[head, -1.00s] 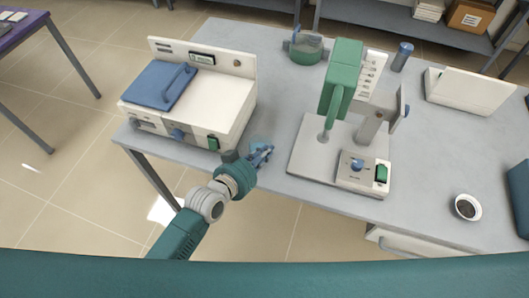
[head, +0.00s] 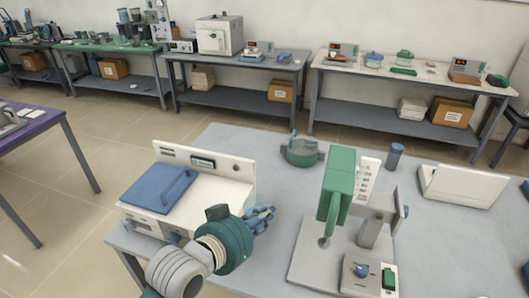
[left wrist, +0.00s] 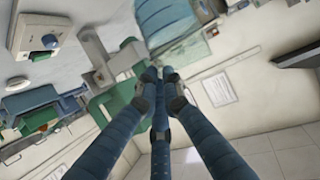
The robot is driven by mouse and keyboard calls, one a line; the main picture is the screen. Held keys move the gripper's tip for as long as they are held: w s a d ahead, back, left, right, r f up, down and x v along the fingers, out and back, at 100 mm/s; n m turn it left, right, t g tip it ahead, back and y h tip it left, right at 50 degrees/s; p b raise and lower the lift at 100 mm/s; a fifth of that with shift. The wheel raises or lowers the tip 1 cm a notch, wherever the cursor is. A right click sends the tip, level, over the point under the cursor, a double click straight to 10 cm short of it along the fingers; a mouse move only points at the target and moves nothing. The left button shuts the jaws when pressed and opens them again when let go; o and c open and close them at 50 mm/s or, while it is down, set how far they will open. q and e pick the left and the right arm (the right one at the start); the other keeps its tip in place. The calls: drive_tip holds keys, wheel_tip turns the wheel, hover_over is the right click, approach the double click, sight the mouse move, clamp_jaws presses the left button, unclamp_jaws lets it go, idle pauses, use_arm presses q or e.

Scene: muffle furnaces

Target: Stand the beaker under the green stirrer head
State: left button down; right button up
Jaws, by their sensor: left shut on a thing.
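The green stirrer head (head: 338,187) stands on its post over a pale base plate (head: 307,258), with a thin stirring rod hanging down. My left gripper (head: 264,217) is to the left of the stirrer, apart from it and held up in front of the white furnace. Its fingers are shut on a clear glass beaker (head: 249,198), which is faint in the head view. My right gripper is not in view.
The furnace (head: 217,178) with a blue lid (head: 158,188) stands left of the gripper. Bare bench top (head: 275,180) lies between furnace and stirrer.

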use_arm(q)
drive_tip(key=s+a+f+m+g+h+b, duration=0.1)
drive_tip(key=s+a+f, duration=0.1)
drive_tip(key=a, duration=0.4)
drive_tip(key=s+a+f+b, duration=0.1)
drive_tip(key=s+a+f, duration=0.1)
drive_tip(key=a, duration=0.4)
drive_tip(key=s+a+r+m+g+h+b, duration=0.1)
drive_tip(key=s+a+r+m+g+h, duration=0.1)
drive_tip(key=s+a, duration=0.5)
wheel_tip(320, 180, up, 2)
drive_tip(key=shift+s+r+m+h, duration=0.1)
drive_tip(key=shift+s+m+h, duration=0.2)
drive_tip(key=shift+s+m, duration=0.3)
drive_tip(key=shift+g, duration=0.3)
drive_tip(key=shift+w, duration=0.15)
